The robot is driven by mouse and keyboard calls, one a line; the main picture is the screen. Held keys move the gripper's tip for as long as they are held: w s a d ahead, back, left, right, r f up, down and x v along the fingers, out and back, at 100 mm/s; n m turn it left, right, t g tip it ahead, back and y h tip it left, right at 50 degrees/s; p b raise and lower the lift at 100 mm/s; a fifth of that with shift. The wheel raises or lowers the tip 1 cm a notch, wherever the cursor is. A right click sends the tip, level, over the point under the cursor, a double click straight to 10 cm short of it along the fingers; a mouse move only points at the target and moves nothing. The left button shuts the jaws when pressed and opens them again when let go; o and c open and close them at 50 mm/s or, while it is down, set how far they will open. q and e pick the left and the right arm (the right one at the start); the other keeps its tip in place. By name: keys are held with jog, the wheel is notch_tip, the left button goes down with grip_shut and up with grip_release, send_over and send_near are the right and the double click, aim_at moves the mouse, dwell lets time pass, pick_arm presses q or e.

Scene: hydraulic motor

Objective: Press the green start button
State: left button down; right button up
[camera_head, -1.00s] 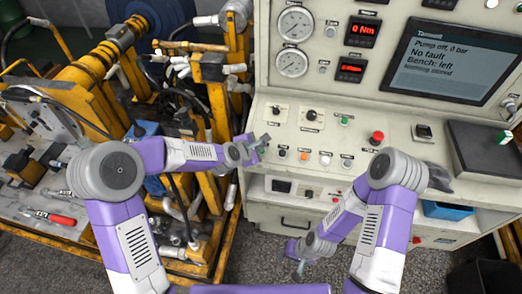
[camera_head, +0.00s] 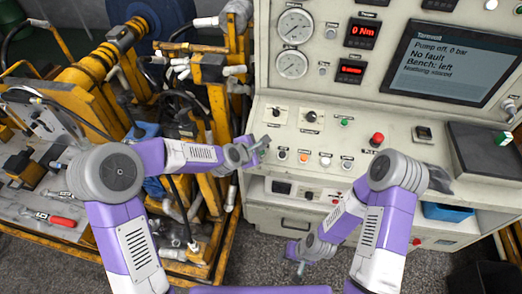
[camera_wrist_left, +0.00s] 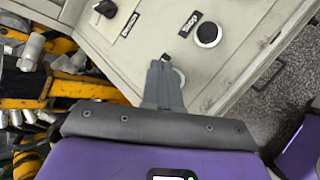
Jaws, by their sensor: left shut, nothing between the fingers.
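My left gripper (camera_head: 262,146) is shut and empty at the left end of the sloped control panel (camera_head: 390,158). In the left wrist view its closed fingertips (camera_wrist_left: 161,68) lie over a round pale-greenish fitting (camera_wrist_left: 179,76) on the panel, mostly hidden behind them. I cannot tell whether they touch it, or whether it is the start button. A small green button (camera_head: 344,122) shows clear of the gripper farther right on the panel.
A red mushroom button (camera_head: 377,139), an orange button (camera_head: 304,157) and a white button (camera_head: 325,161) are on the panel. A black knob (camera_wrist_left: 208,33) is close right of the left fingertips. Yellow machine frames (camera_head: 212,115) stand left of the cabinet.

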pick_arm(q)
jog(key=shift+f, duration=0.15)
dwell(0.7)
jog(key=shift+w+f+b, duration=0.1)
jog(key=shift+f+b, duration=0.2)
jog(key=shift+b, duration=0.3)
jog(key=shift+f+b, duration=0.35)
jog(key=shift+b, duration=0.1)
dwell(0.4)
jog(key=shift+r, duration=0.1)
jog(key=shift+r+p, duration=0.45)
jog(key=shift+r, duration=0.25)
jog(key=r+p, duration=0.1)
jog(key=r, duration=0.1)
jog(key=s+r+p, duration=0.1)
jog(key=r+p, duration=0.1)
jog(key=r, duration=0.1)
jog(key=shift+a, duration=0.1)
dwell(0.5)
